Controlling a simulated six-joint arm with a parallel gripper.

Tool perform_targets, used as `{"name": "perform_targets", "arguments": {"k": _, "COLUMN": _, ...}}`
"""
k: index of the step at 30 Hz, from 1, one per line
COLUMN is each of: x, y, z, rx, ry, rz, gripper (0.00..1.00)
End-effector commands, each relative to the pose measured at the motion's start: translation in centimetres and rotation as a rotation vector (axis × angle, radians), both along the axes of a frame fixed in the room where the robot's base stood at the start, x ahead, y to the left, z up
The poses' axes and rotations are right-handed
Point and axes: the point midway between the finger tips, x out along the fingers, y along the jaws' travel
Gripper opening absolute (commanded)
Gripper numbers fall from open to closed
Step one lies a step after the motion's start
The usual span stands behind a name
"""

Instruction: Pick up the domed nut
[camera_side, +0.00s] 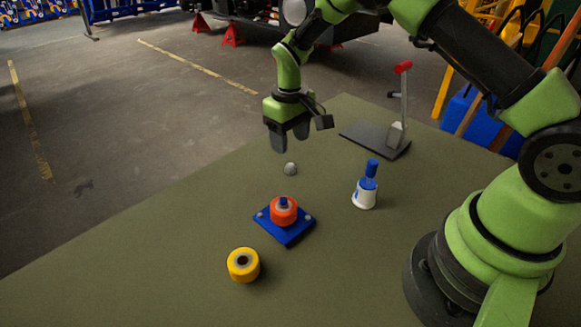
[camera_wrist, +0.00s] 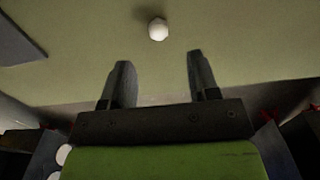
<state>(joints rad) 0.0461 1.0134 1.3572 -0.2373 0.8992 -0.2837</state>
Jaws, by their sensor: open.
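The domed nut (camera_side: 290,169) is a small grey rounded piece lying on the green table top. In the wrist view it shows as a pale round nut (camera_wrist: 158,29) near the top, beyond the fingertips and between their lines. My gripper (camera_side: 289,146) points down above the table, just above the nut in the side view. Its two dark fingers stand apart with nothing between them in the wrist view (camera_wrist: 158,66). The nut and fingers are not touching in the wrist view.
A blue plate (camera_side: 290,237) carries a red ring (camera_side: 283,211) around a blue post. A white and blue bottle (camera_side: 366,189) stands right. A dark-based stand with a red-topped post (camera_side: 403,90) is behind. The table's left side is clear.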

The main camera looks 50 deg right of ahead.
Motion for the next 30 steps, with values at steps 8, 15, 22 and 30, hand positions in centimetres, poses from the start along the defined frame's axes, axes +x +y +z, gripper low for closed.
{"name": "perform_targets", "arguments": {"k": 8, "x": 0.0, "y": -0.1, "z": -2.7, "rx": 0.0, "ry": 0.002, "rz": -0.001, "gripper": 0.55}}
{"name": "perform_targets", "arguments": {"k": 15, "x": 0.0, "y": -0.2, "z": -6.3, "rx": 0.001, "ry": 0.002, "rz": -0.002, "gripper": 0.55}}
{"name": "perform_targets", "arguments": {"k": 22, "x": 0.1, "y": -0.2, "z": -6.9, "rx": 0.001, "ry": -0.001, "rz": -0.002, "gripper": 0.55}}
{"name": "perform_targets", "arguments": {"k": 30, "x": 0.1, "y": -0.2, "z": -6.9, "rx": 0.001, "ry": -0.001, "rz": -0.001, "gripper": 0.14}}
